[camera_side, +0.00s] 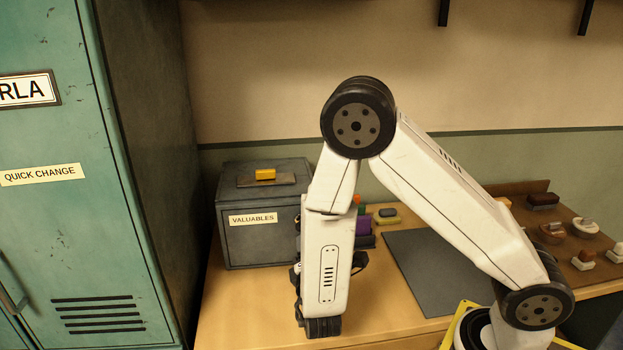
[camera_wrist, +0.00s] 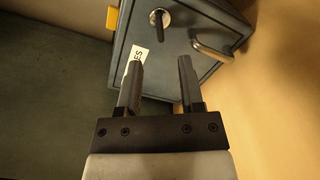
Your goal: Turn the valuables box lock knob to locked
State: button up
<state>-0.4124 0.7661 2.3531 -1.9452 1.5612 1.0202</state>
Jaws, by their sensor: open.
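The valuables box (camera_side: 262,252) is a dark grey box with a "VALUABLES" label, standing at the left of the wooden table against the locker. In the wrist view the box (camera_wrist: 185,62) fills the upper middle, turned on its side in the picture. Its lock knob (camera_wrist: 158,20) is a round silver disc with a dark bar across it. A metal handle (camera_wrist: 212,52) is on the same face. My gripper (camera_wrist: 160,75) is open and empty, its two fingers pointing toward the box face, apart from the knob. In the side view my arm hides the knob.
A yellow block (camera_side: 265,174) sits on the box top. A teal locker (camera_side: 75,200) stands close on the left. A grey mat (camera_side: 435,270) lies right of my arm. A brown tray (camera_side: 550,240) with brushes and small items is at the right.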

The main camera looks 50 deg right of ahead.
jog(key=shift+w+d, duration=0.1)
jog(key=shift+x, duration=3.7)
jog(key=shift+f, duration=0.1)
grip_shut()
